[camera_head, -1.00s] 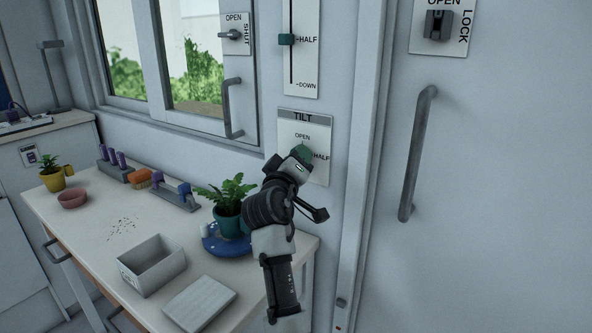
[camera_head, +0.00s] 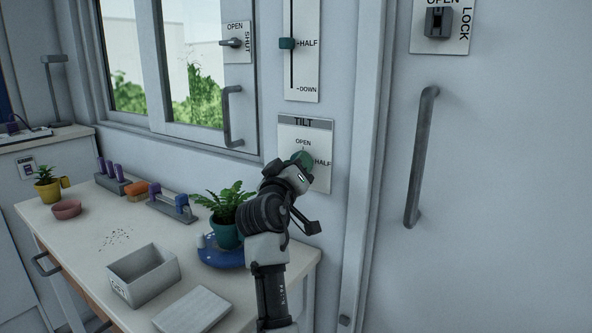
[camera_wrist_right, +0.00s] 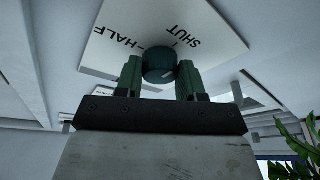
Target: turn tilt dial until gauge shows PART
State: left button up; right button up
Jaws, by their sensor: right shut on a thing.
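The tilt dial (camera_head: 304,158) is a round green knob on a white wall plate (camera_head: 321,180) headed TILT. OPEN is printed above the knob and HALF to its right. In the right wrist view the dial (camera_wrist_right: 159,62) sits between my green fingers, with HALF and SHUT printed around it. My right gripper (camera_wrist_right: 160,82) is shut on the dial; in the head view the gripper (camera_head: 299,166) covers the plate's lower left. The dial's pointer is hard to make out. No gauge reading PART shows. My left gripper is out of view.
Left of the plate is a bench (camera_head: 85,235) with a potted fern (camera_head: 226,232) on a blue saucer, a grey box (camera_head: 143,276) and a white board (camera_head: 193,309). Above is a slider (camera_head: 287,43) at HALF. To the right is a door handle (camera_head: 420,155).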

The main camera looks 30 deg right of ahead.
dwell(0.4)
jog(key=o, duration=0.9)
jog(key=shift+d, duration=0.1)
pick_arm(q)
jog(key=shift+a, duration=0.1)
pick_arm(e)
jog(key=shift+f, duration=0.15)
